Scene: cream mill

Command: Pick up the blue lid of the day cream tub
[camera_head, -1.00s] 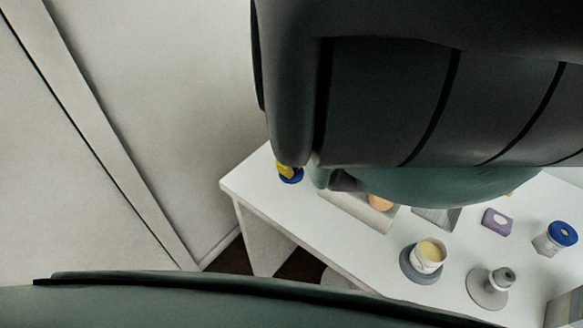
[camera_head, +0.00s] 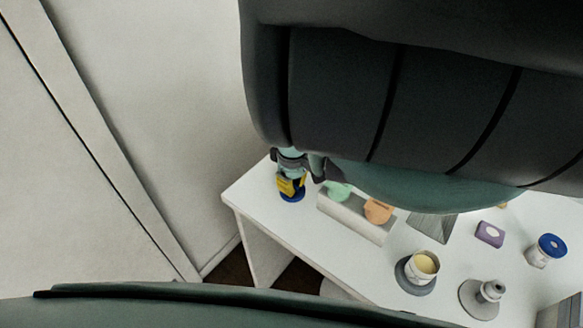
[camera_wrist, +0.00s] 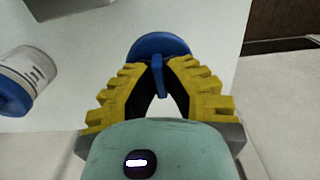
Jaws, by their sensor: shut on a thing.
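A round blue lid (camera_wrist: 158,45) with an upright blue grip in its middle shows at the top centre of the wrist view. My gripper (camera_wrist: 158,66) has its yellow fingertips closed on that grip from both sides. In the head view the blue lid (camera_head: 292,197) is just below my yellow fingers (camera_head: 290,184), over the left end of the white table. Whether it touches the table I cannot tell. An open tub of pale cream (camera_head: 422,266) stands on a grey disc. Another white tub with a blue lid (camera_head: 551,247) stands at the right.
A pale tray (camera_head: 352,221) holds a green piece and an orange piece (camera_head: 378,211) beside the gripper. A purple box (camera_head: 489,234) and a grey stand (camera_head: 484,298) are farther right. A labelled white tub (camera_wrist: 25,72) shows left in the wrist view. The table edge is close by.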

